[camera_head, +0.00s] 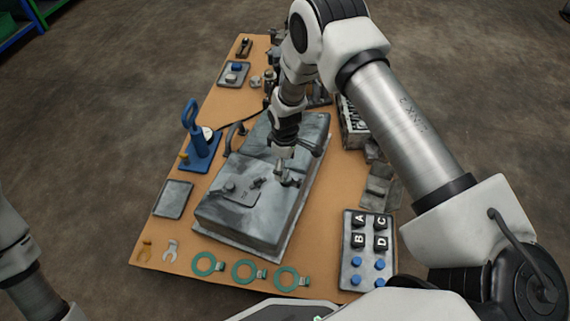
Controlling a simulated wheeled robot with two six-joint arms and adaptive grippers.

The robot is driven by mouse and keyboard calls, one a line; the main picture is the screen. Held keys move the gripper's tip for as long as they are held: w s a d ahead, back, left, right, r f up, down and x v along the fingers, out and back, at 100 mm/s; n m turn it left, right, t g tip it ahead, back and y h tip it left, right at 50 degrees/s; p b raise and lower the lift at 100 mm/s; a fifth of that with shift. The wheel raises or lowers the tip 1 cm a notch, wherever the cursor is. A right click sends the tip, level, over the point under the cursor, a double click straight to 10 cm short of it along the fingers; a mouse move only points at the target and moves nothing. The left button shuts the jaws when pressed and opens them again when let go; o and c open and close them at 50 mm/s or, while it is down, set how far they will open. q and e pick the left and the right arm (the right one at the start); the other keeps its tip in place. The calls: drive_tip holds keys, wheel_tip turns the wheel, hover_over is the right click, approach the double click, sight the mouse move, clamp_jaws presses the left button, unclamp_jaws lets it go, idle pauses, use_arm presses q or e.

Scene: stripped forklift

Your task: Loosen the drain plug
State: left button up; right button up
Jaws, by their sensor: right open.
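A large grey metal housing (262,205) lies on the wooden table, with a raised plate (240,190) on its top. My right gripper (287,176) is open and points down over the right half of the housing's top. It is small in the view, and I cannot tell whether its fingertips touch the metal. I cannot make out the drain plug for certain; the gripper and wrist hide part of the surface there. My left arm shows only at the lower left edge, and its gripper is out of view.
A blue hand press (201,145) stands left of the housing. A tray with lettered black blocks and blue knobs (367,250) lies at the front right. Several green rings (245,270) and two small forks lie along the front edge. A flat grey tray (173,198) lies at the left.

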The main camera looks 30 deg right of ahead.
wheel_tip(320, 180, up, 12)
idle(0.3)
drive_tip(key=shift+f, duration=0.1)
